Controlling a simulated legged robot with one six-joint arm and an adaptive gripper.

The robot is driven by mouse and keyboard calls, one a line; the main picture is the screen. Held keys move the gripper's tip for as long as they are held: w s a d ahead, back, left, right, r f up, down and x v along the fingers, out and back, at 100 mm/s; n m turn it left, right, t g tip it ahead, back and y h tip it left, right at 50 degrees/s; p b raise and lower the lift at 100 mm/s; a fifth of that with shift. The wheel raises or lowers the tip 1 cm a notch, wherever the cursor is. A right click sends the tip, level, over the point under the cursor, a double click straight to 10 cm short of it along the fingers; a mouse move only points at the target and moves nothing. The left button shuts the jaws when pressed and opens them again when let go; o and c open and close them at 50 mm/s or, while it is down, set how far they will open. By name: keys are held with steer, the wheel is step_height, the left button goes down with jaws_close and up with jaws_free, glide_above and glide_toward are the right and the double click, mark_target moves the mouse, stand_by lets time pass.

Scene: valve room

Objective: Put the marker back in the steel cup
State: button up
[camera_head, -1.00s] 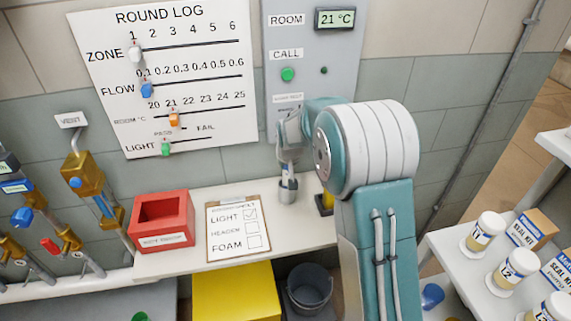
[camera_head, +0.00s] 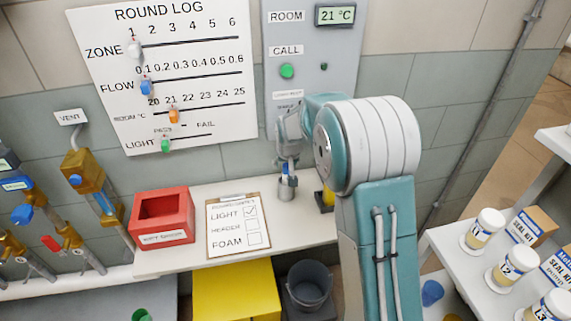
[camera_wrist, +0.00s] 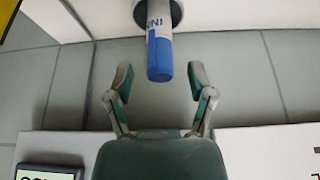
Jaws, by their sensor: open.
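The steel cup (camera_head: 286,191) stands on the white shelf below the grey panel. The marker (camera_wrist: 158,45) stands in the cup, its blue end sticking out toward my gripper in the wrist view; the cup (camera_wrist: 176,12) shows there at the top edge. In the head view a small bit of the blue marker (camera_head: 285,169) shows just above the cup. My gripper (camera_wrist: 161,88) is open, with one finger on each side and clear room between them. It hangs just above the marker's blue end and holds nothing. The marker's lower part is hidden inside the cup.
A clipboard checklist (camera_head: 236,227) and a red box (camera_head: 163,218) are left of the cup on the shelf (camera_head: 190,258). A yellow-topped item (camera_head: 327,198) stands close right of the cup, partly behind my arm. The wall panel (camera_head: 300,70) rises behind.

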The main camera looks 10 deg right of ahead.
steer(key=v, duration=1.1)
steer(key=shift+r, duration=0.3)
steer(key=shift+s, duration=0.1)
steer(key=s+r, duration=0.4)
steer(key=s, duration=0.4)
steer(key=s+r, duration=0.4)
steer(key=s, duration=0.4)
steer(key=s+f, duration=0.1)
steer(key=s, duration=1.5)
steer(key=shift+s+f+t, duration=0.2)
steer(key=shift+f+t, duration=0.2)
